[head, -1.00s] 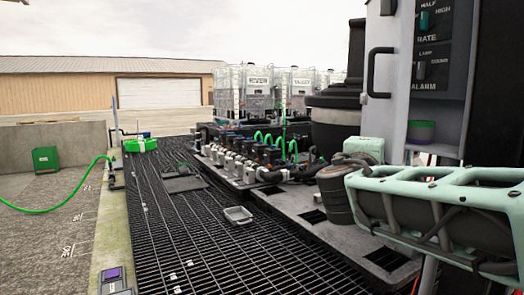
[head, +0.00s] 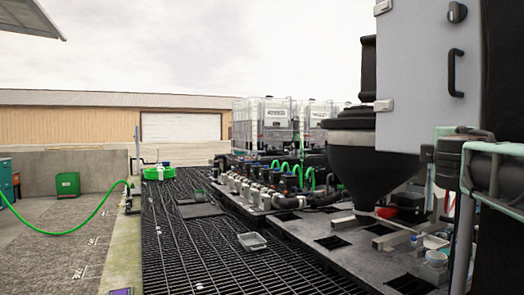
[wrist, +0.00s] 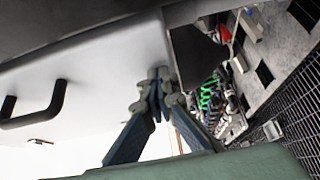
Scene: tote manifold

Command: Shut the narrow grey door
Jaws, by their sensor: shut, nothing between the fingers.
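The narrow grey door (head: 425,65) stands at the upper right of the head view, with hinges at its left edge and a black handle and knob near its right edge. It covers the front of the dark cabinet; I see no clear gap at its right side. In the wrist view a pale grey panel (wrist: 100,75), which looks like the door, carries a black handle (wrist: 55,100). My gripper (wrist: 157,78) is shut and empty, its fingertips in front of this panel near its edge. Whether they touch it I cannot tell.
A black hopper (head: 370,150) stands left of the door, above a grey deck with square openings. Small containers (head: 435,258) sit on the deck below. Valves with green hoses (head: 285,170) and caged tanks (head: 262,125) are farther back. The dark grating (head: 200,235) is mostly clear, with a small tray (head: 252,241).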

